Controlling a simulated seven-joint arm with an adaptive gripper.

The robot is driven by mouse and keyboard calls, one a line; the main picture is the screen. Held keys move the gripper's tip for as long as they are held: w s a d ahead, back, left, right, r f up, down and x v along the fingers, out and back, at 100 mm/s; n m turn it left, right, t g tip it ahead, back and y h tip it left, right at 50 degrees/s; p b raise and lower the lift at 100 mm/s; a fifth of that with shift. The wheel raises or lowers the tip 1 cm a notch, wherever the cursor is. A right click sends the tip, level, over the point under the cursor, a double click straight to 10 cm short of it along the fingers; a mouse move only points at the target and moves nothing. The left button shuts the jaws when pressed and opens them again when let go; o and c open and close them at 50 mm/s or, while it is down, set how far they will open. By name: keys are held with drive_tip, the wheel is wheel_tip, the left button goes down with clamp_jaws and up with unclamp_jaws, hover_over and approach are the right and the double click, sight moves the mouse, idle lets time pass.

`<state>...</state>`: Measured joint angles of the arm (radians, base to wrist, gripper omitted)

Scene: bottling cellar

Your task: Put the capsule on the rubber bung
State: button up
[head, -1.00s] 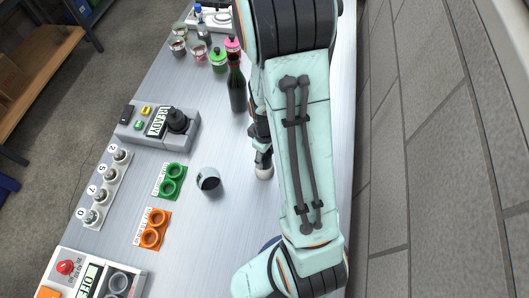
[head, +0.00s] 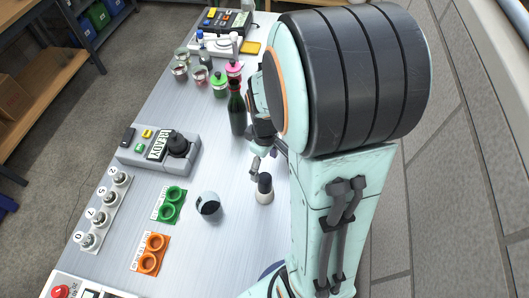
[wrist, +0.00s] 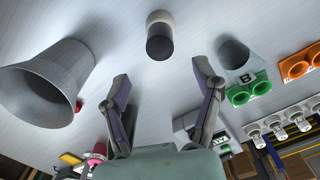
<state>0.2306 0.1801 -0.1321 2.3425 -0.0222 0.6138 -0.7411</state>
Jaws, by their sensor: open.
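A dark cylinder (head: 265,181), which looks like the capsule, sits upright on a beige base (head: 264,196), which looks like the rubber bung. The pair stands on the bench, left of my arm. In the wrist view the dark end (wrist: 159,46) faces the camera and the pale base (wrist: 160,18) lies behind it; I see no gap between them. My gripper (wrist: 162,80) is open and empty, its fingers spread either side of the pair's line but short of it. In the head view my gripper (head: 260,160) is partly hidden by my arm.
A grey hollow cup (head: 208,204) stands left of the pair, beside the green ring holder (head: 169,204). A large grey hollow cone (wrist: 45,85) is close on the wrist view's left. A dark bottle (head: 237,112) stands farther back. The bench is clear around the pair.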

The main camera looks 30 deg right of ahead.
sight(264, 178)
drive_tip(key=s+a+r+m, duration=0.3)
drive_tip(key=s+a+r, duration=0.7)
drive_tip(key=s, duration=0.2)
drive_tip(key=shift+a+y, duration=0.4)
idle(0.6)
